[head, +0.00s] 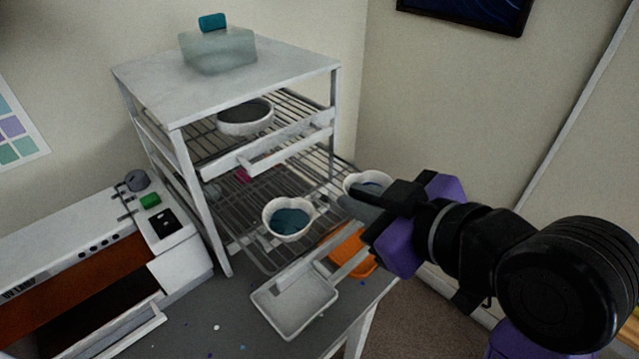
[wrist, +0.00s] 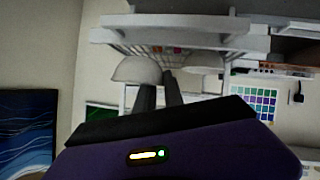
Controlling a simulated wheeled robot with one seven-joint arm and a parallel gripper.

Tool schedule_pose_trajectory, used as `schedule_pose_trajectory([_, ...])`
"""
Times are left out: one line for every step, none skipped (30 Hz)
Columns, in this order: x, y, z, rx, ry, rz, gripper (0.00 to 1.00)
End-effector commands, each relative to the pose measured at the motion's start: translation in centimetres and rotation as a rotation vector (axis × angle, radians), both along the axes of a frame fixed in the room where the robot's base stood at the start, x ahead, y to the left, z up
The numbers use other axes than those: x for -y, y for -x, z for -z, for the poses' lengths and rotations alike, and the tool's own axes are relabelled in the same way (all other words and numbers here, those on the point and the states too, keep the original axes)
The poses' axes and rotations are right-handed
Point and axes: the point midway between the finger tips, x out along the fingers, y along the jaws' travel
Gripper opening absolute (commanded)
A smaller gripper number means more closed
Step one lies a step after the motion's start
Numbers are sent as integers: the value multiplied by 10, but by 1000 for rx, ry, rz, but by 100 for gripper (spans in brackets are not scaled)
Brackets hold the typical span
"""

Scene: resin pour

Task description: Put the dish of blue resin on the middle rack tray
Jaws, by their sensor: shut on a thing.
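A white dish with blue content (head: 367,183) is at my gripper's fingers in the head view, partly hidden behind them. My gripper (head: 352,206) is shut on this dish, to the right of the rack. The wrist view shows a white dish (wrist: 137,70) at the fingertips. A second white dish with a spout (head: 290,219), holding teal-blue resin, sits at the front of a lower wire tray (head: 240,222). The rack (head: 185,165) has an upper wire tray (head: 285,108) bearing a white dish with dark grey content (head: 245,117).
A translucent box (head: 218,52) with a teal top stands on the rack's roof. A white scoop-like tray (head: 293,305) and an orange item (head: 352,260) lie at the front. A white machine (head: 75,255) stands on the left. Small pink and grey items lie inside the rack.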

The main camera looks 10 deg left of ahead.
Motion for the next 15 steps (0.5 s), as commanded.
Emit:
schedule_pose_trajectory([-9,-9,-2,-1,2,-3,0])
schedule_pose_trajectory([-14,-15,-2,-1,2,-3,0])
schedule_pose_trajectory([-20,-22,-2,-1,2,-3,0])
schedule_pose_trajectory([-25,-28,-2,0,1,-3,0])
schedule_pose_trajectory([-30,-33,-2,-1,2,-3,0])
schedule_pose_trajectory([-36,-41,-2,-1,1,-2,0])
schedule_pose_trajectory([-40,-46,-2,0,1,-3,0])
schedule_pose_trajectory([-45,-51,-2,-1,1,-2,0])
schedule_pose_trajectory([-50,-57,-2,-1,2,-2,0])
schedule_pose_trajectory([-53,-61,-2,1,1,-2,0])
schedule_pose_trajectory([-56,-65,-2,0,1,-1,0])
schedule_pose_trajectory([-60,-69,-2,0,1,-1,0])
schedule_pose_trajectory([-62,-72,-1,-1,1,-1,0])
schedule_pose_trajectory([-63,-74,-1,1,1,0,0])
schedule_pose_trajectory([-65,-76,-1,1,1,0,0])
